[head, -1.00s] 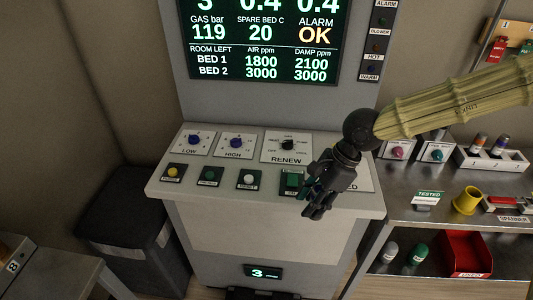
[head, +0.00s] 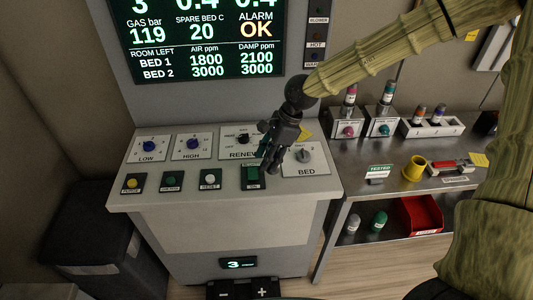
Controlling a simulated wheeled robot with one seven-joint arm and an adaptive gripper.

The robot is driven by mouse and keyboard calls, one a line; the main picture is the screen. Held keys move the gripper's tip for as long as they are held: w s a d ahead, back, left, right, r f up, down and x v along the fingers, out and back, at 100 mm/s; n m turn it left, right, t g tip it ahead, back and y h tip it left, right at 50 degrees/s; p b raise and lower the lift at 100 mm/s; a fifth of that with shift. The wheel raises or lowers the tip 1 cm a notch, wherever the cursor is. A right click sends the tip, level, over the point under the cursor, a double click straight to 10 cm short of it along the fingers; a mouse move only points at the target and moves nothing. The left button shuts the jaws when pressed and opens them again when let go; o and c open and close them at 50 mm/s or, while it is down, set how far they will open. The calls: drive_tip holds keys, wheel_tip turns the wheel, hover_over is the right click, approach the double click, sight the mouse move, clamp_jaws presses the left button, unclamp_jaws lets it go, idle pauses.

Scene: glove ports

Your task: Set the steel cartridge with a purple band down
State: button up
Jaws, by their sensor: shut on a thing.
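My gripper (head: 271,168) hangs over the console's right half, pointing down, beside the green switch and left of the BED dial. Its fingers are closed; what is between them is too dark and small to make out. A small steel cartridge with what looks like a purple band (head: 438,114) stands upright in the white rack at the right, well away from my gripper. An orange-banded cartridge (head: 419,112) stands beside it.
The console (head: 225,199) carries dials and a green switch (head: 253,178). On the steel bench (head: 345,165) are two port boxes topped by cartridges (head: 350,96) (head: 388,93), a yellow cup (head: 414,169) and a TESTED sign (head: 379,172). A red bin (head: 420,216) sits below.

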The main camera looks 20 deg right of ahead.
drive_tip(key=w, duration=0.1)
drive_tip(key=w+d+p, duration=0.1)
drive_tip(key=w, duration=0.1)
drive_tip(key=shift+w+f, duration=0.1)
drive_tip(key=shift+f, duration=0.1)
drive_tip(key=shift+f+p, duration=0.9)
drive_tip(key=shift+f, duration=0.8)
drive_tip(key=shift+f, duration=0.1)
drive_tip(key=o, duration=1.2)
